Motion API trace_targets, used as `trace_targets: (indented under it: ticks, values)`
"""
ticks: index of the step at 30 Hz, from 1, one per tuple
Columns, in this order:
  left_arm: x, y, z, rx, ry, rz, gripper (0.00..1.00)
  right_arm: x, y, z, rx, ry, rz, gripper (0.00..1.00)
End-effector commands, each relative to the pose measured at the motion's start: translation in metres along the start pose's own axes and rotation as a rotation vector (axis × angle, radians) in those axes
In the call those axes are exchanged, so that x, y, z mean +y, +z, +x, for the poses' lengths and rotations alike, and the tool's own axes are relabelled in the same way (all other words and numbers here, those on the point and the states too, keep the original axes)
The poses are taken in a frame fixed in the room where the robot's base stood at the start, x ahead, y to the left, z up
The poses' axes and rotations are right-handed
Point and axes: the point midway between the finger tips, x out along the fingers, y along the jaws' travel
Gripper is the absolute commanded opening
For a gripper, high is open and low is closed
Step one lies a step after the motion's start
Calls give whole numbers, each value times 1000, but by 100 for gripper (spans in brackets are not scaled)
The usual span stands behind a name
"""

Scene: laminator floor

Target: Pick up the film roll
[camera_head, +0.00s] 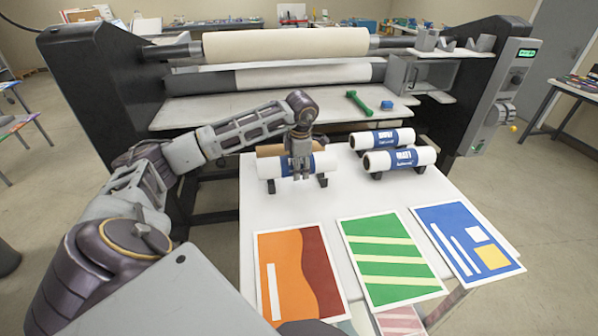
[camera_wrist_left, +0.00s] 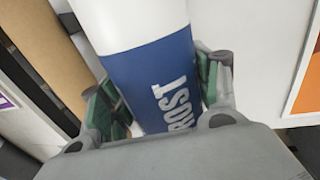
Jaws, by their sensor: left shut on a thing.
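A white film roll with a blue label (camera_head: 318,164) lies across black supports at the left back of the white table. My left gripper (camera_head: 299,172) comes down on it from above and is shut around its middle. Two more white rolls with blue labels, a rear one (camera_head: 367,139) and a front one (camera_head: 412,158), lie to the right. My right gripper is not in view.
A brown roll (camera_head: 268,150) lies just behind the held roll. Orange (camera_head: 297,268), green (camera_head: 388,262) and blue (camera_head: 464,244) printed sheets cover the table's front. The laminator (camera_head: 290,45) stands behind, with a green tool (camera_head: 357,102) and blue block (camera_head: 387,104) on its shelf.

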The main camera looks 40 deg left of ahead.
Motion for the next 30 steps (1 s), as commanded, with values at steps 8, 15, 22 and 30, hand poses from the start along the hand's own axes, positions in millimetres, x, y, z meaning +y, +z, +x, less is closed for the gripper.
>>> trace_targets:
  ticks: [8,15,22,30]
  values:
    - [7,1,-39,-3,3,0,23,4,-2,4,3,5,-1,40]
    - [10,1,-64,-3,1,0,23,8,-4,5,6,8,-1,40]
    - [12,1,-73,-2,1,0,23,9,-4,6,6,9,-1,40]
    - [12,0,-74,-1,0,0,23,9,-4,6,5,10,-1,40]
